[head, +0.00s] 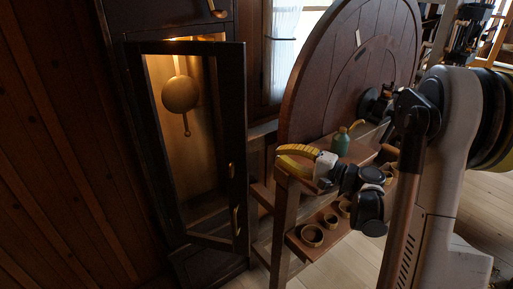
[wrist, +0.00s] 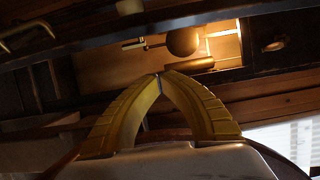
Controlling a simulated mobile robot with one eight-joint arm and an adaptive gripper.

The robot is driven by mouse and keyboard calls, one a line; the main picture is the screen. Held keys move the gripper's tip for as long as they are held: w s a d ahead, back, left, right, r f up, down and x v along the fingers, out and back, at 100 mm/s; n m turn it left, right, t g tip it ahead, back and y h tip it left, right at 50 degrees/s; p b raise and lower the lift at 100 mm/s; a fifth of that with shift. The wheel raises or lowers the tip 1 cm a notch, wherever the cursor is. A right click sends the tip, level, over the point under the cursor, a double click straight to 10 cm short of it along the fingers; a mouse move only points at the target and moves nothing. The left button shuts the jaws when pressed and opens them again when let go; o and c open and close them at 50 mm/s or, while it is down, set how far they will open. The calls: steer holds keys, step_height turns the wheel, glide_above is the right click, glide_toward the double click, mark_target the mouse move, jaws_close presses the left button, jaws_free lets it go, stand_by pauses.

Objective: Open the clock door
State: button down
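The tall dark clock (head: 218,258) stands left of centre in the head view. Its glazed door (head: 237,120) has a dark frame and looks swung partly outward. A brass handle (head: 236,220) and a smaller brass fitting (head: 231,170) sit on the door's right stile. Behind it, a round pendulum (head: 181,94) hangs in the lit case; the wrist view also shows the pendulum (wrist: 183,41). My gripper (head: 283,150) is to the right of the door, apart from it. Its yellow fingers (wrist: 159,75) meet at the tips with nothing visible between them. A brass bar (wrist: 22,36) shows at upper left in the wrist view.
A wooden stand (head: 285,215) with a large round wooden top (head: 325,70) is right of the clock. A green bottle (head: 340,142) stands on it, and several brass rings (head: 312,235) lie on its lower shelf. A window (head: 284,45) is behind. Pale floor shows below.

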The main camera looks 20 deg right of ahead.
steer(key=w+a+b, duration=0.3)
steer(key=w+a, duration=0.1)
steer(key=a, duration=0.4)
steer(key=shift+a, duration=0.2)
stand_by(0.4)
